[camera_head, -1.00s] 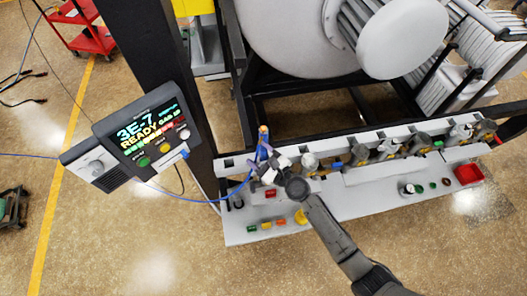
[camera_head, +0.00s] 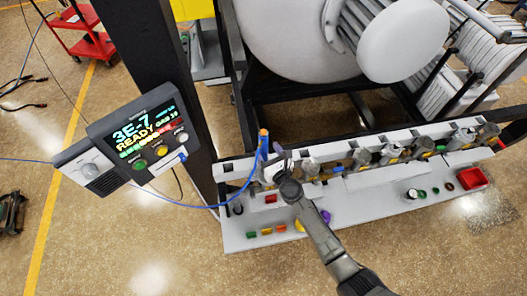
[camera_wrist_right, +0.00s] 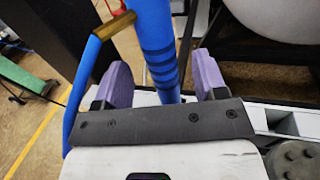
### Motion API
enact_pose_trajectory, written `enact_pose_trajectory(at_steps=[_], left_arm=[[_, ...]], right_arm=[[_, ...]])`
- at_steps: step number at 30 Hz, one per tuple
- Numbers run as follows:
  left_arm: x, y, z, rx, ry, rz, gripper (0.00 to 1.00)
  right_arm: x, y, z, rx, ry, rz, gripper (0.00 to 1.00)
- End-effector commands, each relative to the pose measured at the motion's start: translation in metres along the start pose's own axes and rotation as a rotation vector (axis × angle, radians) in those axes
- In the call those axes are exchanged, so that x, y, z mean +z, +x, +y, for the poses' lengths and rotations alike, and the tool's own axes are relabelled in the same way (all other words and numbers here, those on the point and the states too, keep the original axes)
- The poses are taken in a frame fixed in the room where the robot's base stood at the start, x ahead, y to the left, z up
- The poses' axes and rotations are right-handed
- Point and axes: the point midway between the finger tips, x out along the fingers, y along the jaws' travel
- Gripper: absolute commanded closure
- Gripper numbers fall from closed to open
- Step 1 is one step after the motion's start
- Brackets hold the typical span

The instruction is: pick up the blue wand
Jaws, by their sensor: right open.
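The blue wand (camera_head: 263,146) stands roughly upright at the left end of the white shelf, with an orange-brown tip and a blue cable running left. In the right wrist view the wand (camera_wrist_right: 155,45) appears as a thick blue tube with dark bands and a brass fitting beside it. My right gripper (camera_head: 272,166) is close beside the wand. In the wrist view its purple fingers (camera_wrist_right: 163,82) are spread apart, with the wand showing between them and a gap on its right. The wand's lower end is hidden there. My left gripper is not in view.
A control panel (camera_head: 146,135) on a dark post stands left of the wand. A row of grey valve fittings (camera_head: 390,153) runs right along the white shelf (camera_head: 365,205). Small coloured pieces and a red tray (camera_head: 472,178) lie on it. The furnace frame is behind.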

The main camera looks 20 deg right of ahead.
Motion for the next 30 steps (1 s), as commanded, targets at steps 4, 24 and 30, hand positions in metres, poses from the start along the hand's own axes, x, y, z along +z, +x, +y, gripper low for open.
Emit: enact_pose_trajectory(at_steps=[4, 24, 30], left_arm=[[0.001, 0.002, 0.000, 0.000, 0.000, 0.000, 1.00], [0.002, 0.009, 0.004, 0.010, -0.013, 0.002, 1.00], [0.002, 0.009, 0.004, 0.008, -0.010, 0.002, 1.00]], right_arm=[[0.000, 0.010, 0.000, 0.000, -0.001, -0.002, 0.35], [0.000, 0.053, -0.001, 0.000, -0.001, 0.000, 0.35], [0.000, 0.053, -0.001, 0.000, -0.001, 0.000, 0.52]])
